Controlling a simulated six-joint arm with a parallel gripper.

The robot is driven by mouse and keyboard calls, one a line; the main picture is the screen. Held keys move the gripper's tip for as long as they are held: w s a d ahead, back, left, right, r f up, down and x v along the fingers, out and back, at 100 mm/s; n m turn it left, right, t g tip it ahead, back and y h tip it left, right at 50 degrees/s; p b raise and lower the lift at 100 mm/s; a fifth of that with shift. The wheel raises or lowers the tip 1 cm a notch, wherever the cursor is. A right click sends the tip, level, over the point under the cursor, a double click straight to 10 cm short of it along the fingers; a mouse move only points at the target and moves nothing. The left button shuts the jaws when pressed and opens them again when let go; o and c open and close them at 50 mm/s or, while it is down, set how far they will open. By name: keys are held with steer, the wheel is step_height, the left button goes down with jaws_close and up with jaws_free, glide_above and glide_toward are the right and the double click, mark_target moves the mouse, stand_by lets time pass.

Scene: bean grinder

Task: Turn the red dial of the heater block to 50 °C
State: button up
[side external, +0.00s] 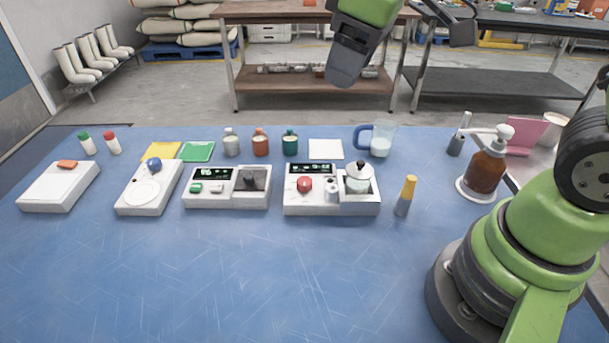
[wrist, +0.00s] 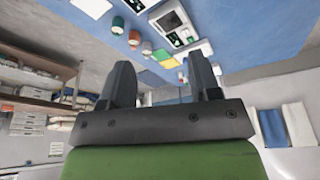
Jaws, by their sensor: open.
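The heater block (side external: 331,205) is a white box with a small dark display of green digits, too small to read. Its red dial (side external: 305,183) sits on the left half, below the display. A lidded glass vessel (side external: 359,179) stands on its right half. My gripper (side external: 343,80) is raised well behind and above the table in the side view, far from the dial and touching nothing. In the wrist view its two fingers (wrist: 162,78) are apart with nothing between them. A device with a dark screen (wrist: 172,20) shows there, but I cannot tell whether it is the heater block.
A two-button device (side external: 226,190) stands left of the heater block. A yellow-capped tool (side external: 405,196) stands close on its right. Small bottles (side external: 261,142), a white sheet (side external: 326,149) and a beaker (side external: 381,140) lie behind. The blue table (side external: 230,270) is clear in front.

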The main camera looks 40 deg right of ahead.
mark_target(305, 180)
steer(key=w+f+n+g, duration=0.1)
steer(key=w+f+n, duration=0.1)
steer(key=f, duration=0.5)
steer(key=w+f+n+g, duration=0.1)
steer(key=w+f+n, duration=0.1)
steer(key=f, duration=0.6)
steer(key=w+a+f+n+g+h, duration=0.1)
steer(key=w+f+n, duration=0.2)
steer(key=f, duration=0.5)
steer(key=c, duration=0.9)
